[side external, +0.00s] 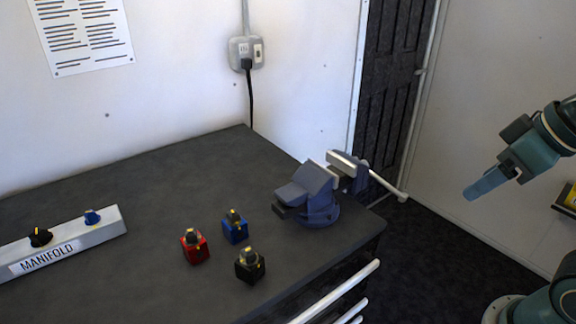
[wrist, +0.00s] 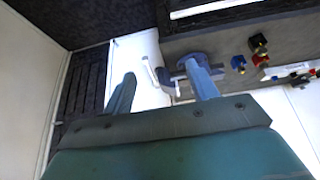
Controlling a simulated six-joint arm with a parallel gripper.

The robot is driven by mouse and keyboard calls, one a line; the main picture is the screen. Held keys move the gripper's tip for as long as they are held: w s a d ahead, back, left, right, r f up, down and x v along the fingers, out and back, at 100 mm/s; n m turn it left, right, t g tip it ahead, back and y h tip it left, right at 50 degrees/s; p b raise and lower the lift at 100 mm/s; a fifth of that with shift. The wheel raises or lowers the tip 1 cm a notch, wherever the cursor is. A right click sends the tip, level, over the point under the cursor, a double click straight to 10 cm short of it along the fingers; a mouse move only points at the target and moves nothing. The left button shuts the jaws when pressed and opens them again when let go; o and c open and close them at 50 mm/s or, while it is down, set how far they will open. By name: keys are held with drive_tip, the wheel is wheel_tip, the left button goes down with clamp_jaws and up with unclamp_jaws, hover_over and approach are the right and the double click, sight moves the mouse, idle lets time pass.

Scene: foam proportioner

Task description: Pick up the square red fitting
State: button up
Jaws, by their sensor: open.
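The square red fitting (side external: 194,248) stands on the dark bench top, with a dark knob and yellow marks on top. In the wrist view a small part of it (wrist: 260,61) shows at the right. A blue fitting (side external: 235,229) and a black fitting (side external: 249,267) stand close beside it, to its right. My gripper (side external: 474,193) is at the right, off the bench and well away from the fittings. In the wrist view my gripper (wrist: 163,92) has its two fingers spread with nothing between them.
A blue vise (side external: 312,197) stands at the bench's right corner, between my gripper and the fittings. A manifold bar (side external: 75,243) with knobs lies at the left. A wall outlet (side external: 246,52) has a black cord. White rails (side external: 340,290) run along the bench front.

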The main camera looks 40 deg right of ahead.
drive_tip(key=shift+o, duration=0.4)
drive_tip(key=shift+r, duration=0.1)
drive_tip(key=w+a+r+n+g+y, duration=0.1)
drive_tip(key=w+a+r+n+y, duration=0.15)
drive_tip(key=w+a+n, duration=0.55)
drive_tip(key=w+a+r+n+g+y, duration=0.1)
drive_tip(key=w+a+r, duration=0.4)
drive_tip(key=w, duration=0.7)
drive_tip(key=w+a+f+n+g, duration=0.2)
drive_tip(key=w+a+f+n, duration=0.3)
drive_tip(key=a, duration=0.4)
drive_tip(key=w+a+f+n+g+y, duration=0.1)
drive_tip(key=w+a+f+n+g, duration=0.1)
drive_tip(key=w+a+f+n, duration=0.2)
drive_tip(key=w+a+f, duration=0.3)
drive_tip(key=w+a, duration=0.1)
drive_tip(key=a, duration=0.1)
drive_tip(key=shift+f+n, duration=0.3)
drive_tip(key=shift+n, duration=0.1)
drive_tip(key=shift+s, duration=0.1)
